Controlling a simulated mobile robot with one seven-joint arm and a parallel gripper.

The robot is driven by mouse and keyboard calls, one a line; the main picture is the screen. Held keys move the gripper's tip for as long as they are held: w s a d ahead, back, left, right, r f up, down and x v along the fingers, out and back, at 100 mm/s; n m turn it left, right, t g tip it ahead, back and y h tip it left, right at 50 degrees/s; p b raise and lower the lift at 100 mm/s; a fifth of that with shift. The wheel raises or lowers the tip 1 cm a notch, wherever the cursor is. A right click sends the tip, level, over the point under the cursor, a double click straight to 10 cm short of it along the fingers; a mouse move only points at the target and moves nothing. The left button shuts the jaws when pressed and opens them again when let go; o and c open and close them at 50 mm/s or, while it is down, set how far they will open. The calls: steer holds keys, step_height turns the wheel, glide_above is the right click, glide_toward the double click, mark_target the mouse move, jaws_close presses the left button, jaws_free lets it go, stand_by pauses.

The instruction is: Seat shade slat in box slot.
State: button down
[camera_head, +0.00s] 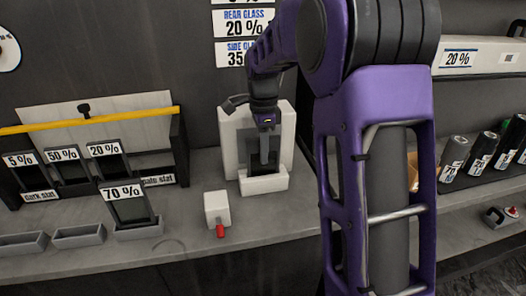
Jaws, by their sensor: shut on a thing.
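The white box (263,184) stands upright on the grey shelf at the middle of the view, with a tall white back and a low front lip. My gripper (265,148) points down in front of its back panel, shut on the shade slat (266,168). The slat shows as a dark piece just above and behind the front lip. Its lower edge is hidden by the lip, so I cannot tell how deep it sits in the slot. The gripper's fingers partly cover the slat.
A small white block with a red tip (217,209) sits left of the box. Several rolls (481,150) stand at the right.

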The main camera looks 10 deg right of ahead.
steer(key=shift+f, duration=0.15)
steer(key=c, duration=0.8)
jaws_free()
steer(key=shift+c, duration=0.2)
step_height(320, 180, up, 12)
steer(key=shift+r+p, duration=0.2)
steer(key=shift+p, duration=0.9)
